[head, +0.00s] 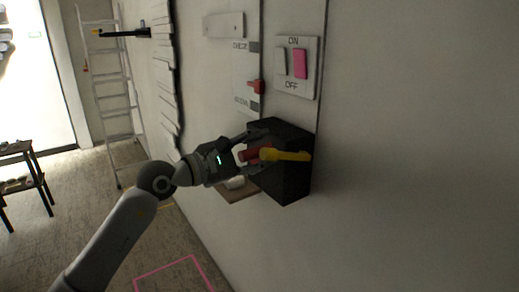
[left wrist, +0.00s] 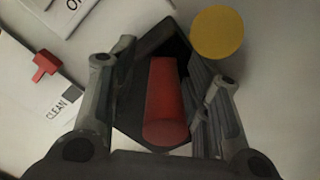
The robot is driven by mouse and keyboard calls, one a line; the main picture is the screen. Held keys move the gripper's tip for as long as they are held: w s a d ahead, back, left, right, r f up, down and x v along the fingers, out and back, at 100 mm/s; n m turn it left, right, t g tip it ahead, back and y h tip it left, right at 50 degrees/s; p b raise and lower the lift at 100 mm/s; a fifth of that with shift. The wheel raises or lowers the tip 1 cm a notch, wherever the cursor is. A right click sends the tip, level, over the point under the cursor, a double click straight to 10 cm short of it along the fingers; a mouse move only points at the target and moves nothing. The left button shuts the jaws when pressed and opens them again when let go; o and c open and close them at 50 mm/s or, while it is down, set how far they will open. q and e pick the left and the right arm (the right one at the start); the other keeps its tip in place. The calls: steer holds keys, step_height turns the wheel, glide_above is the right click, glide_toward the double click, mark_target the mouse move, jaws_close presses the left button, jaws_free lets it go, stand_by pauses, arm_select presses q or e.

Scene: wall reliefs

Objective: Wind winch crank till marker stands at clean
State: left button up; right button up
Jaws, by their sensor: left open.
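The winch is a black box (head: 290,180) on the wall with a yellow crank arm (head: 290,155) and a red handle (head: 250,154). My left gripper (head: 256,150) is open, with its fingers on either side of the red handle. In the left wrist view the handle (left wrist: 165,105) stands between the fingers with room beside it; a round yellow end (left wrist: 217,32) shows at upper right. The red marker (head: 256,87) sits on a white strip, a little above its lower label. In the left wrist view the marker (left wrist: 45,66) is apart from the CLEAN label (left wrist: 62,103). My right gripper is not in view.
An ON/OFF switch panel (head: 297,67) with a pink rocker is on the wall above the winch. A small brown shelf (head: 240,192) is below my gripper. A ladder (head: 112,110) and a dark stool (head: 25,165) stand at left. A pink outline (head: 172,268) marks the floor.

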arm_select(q)
steer(key=v, duration=1.2)
steer(key=shift+w, duration=0.1)
steer(key=shift+c, duration=0.2)
